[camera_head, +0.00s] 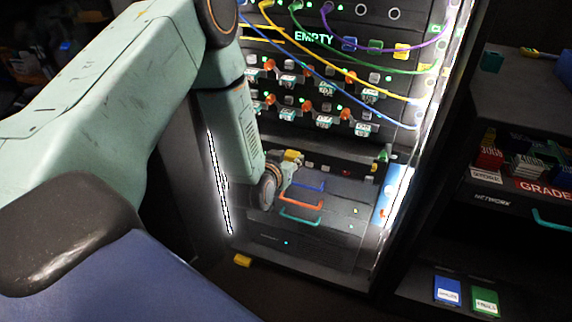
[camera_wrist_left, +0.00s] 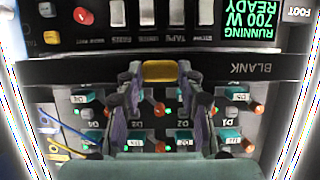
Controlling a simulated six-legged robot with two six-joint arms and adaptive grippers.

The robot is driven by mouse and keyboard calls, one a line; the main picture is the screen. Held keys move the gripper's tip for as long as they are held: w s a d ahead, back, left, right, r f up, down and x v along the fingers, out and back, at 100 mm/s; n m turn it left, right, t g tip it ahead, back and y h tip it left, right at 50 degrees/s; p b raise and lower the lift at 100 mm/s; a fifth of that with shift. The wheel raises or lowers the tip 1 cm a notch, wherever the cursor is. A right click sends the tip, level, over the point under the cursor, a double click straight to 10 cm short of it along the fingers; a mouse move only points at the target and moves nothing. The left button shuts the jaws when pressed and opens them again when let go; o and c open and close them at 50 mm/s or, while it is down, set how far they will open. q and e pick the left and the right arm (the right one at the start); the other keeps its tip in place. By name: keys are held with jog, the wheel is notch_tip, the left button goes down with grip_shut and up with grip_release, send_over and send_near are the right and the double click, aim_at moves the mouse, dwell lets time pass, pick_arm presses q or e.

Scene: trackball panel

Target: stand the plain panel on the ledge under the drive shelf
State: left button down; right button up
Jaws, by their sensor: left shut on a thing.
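My left gripper (camera_head: 286,166) is in front of the rack, low down, at the level just above the coloured drive handles (camera_head: 302,203). In the left wrist view its two fingers (camera_wrist_left: 160,82) are shut on the yellow grip tab (camera_wrist_left: 159,71) of the plain panel (camera_wrist_left: 80,70), a dark bar marked BLANK. The tab also shows in the head view (camera_head: 292,155). The panel's outline is hard to make out against the dark rack there. The drive shelf carries blue, orange and teal handles. I cannot clearly tell the ledge under it. My right gripper is not in view.
Rows of switches (camera_head: 320,120) and hanging coloured cables (camera_head: 350,75) fill the rack above. Bright strips line both rack sides. A yellow block (camera_head: 242,260) lies at the rack's lower left. A side shelf with blue (camera_head: 447,291) and green boxes (camera_head: 485,301) stands right.

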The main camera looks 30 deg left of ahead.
aim_at(294, 152)
pick_arm(q)
jog(key=shift+w, duration=1.2)
jog(key=shift+w+a, duration=0.3)
jog(key=shift+r, duration=0.1)
jog(key=shift+w+d, duration=0.1)
dwell(0.8)
jog(key=w+a+b, duration=0.1)
jog(key=w+b, duration=0.1)
jog(key=w, duration=0.4)
jog(key=shift+w+a, duration=0.35)
jog(key=shift+w, duration=0.05)
dwell(2.6)
jog(key=c, duration=0.8)
grip_release()
